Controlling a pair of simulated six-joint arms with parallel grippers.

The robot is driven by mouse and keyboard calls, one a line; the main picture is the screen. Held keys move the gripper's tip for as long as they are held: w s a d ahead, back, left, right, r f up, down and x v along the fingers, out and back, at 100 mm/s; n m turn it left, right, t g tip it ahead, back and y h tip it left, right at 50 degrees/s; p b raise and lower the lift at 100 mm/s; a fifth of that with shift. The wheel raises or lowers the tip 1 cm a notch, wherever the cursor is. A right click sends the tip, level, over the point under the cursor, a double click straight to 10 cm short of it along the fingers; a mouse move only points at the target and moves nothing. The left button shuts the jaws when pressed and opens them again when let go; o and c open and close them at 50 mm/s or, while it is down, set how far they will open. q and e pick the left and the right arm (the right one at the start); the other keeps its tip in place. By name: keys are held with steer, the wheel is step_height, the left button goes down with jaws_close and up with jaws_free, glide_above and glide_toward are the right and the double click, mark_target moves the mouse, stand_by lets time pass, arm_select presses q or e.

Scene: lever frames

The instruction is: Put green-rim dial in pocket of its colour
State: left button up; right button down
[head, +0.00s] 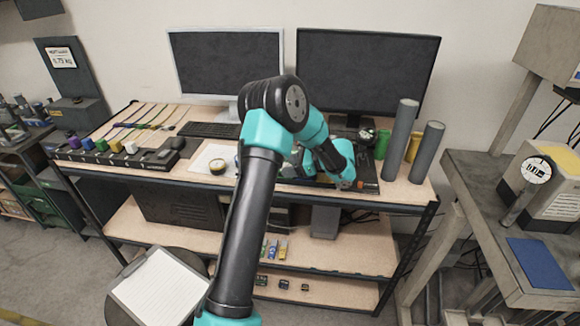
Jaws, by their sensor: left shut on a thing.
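My left gripper (303,163) is over the middle of the bench, partly hidden by my own arm. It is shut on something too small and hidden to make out. A dark tray (368,187) lies under and beside it; its pockets and their colours are mostly covered. A small round thing with green on it (367,136) sits behind the tray; I cannot tell whether it is the green-rim dial. A yellow-rim dial (217,166) lies on a white sheet to the left. My right gripper is not in view.
Two tall grey cylinders (399,140) stand right of the tray, with a green cylinder (382,144) and a yellow one (414,146) close by. Two monitors (365,72) and a keyboard (209,130) are behind. A dark rack with coloured blocks (118,155) is at the left.

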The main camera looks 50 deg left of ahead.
arm_select(q)
steer(key=o, duration=0.8)
steer(key=shift+s+f, duration=0.2)
steer(key=shift+f, duration=0.6)
steer(key=shift+c, duration=0.2)
steer(key=shift+o, duration=0.5)
steer(key=shift+r, duration=0.45)
steer(key=shift+o, duration=0.6)
steer(key=v, duration=1.2)
steer(key=shift+w+r, duration=0.15)
steer(key=shift+r, duration=0.3)
